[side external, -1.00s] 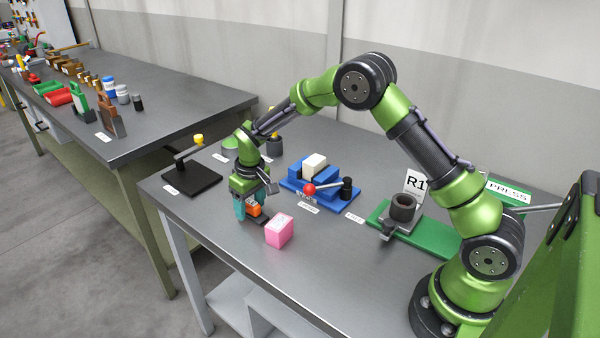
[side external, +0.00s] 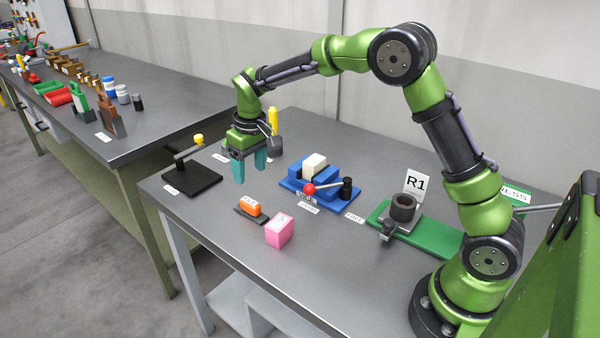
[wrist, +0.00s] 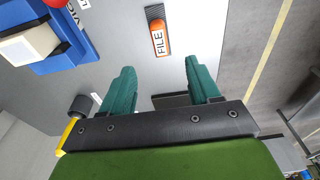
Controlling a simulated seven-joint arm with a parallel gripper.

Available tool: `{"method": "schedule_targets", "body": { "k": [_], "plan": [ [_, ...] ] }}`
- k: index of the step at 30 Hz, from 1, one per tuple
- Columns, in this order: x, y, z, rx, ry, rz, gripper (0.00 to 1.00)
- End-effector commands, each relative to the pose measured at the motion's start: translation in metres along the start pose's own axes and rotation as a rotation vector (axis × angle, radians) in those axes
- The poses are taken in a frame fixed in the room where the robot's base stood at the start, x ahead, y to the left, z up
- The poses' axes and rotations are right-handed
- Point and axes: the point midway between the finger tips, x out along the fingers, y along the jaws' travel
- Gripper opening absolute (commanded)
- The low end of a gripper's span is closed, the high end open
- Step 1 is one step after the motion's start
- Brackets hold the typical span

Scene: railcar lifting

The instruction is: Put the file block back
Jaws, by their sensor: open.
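The file block (side external: 251,209) has an orange top grip and a dark, flat lower part, and lies on the grey bench to the left of a pink block. In the wrist view the orange grip (wrist: 160,42) shows a FILE label, with a dark ribbed end above it. My gripper (side external: 249,168) is open and empty, raised above the bench and behind the file block, apart from it. In the wrist view its two teal fingers (wrist: 158,70) are spread, with the file block beyond their tips.
The pink block (side external: 279,231) stands close to the file block. A blue vice (side external: 318,190) with a red-knobbed lever is to the right. A black plate with a yellow-knobbed crank (side external: 192,180) is at left. A green press base (side external: 430,237) is farther right.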

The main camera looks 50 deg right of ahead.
Motion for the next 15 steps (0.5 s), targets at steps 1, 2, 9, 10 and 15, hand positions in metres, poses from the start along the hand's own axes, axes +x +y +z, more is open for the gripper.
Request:
{"method": "schedule_targets", "body": {
  "k": [1,2,9,10,15],
  "plan": [
    [-0.006,0.0,0.001,0.003,0.006,-0.002,0.61],
    [-0.011,0.0,0.003,0.007,0.012,-0.005,0.61],
    [-0.086,-0.001,0.052,0.093,0.128,-0.065,0.61],
    [-0.095,-0.002,0.063,0.107,0.147,-0.075,0.61],
    [-0.139,-0.005,0.124,0.19,0.256,-0.136,0.61]
  ]
}}
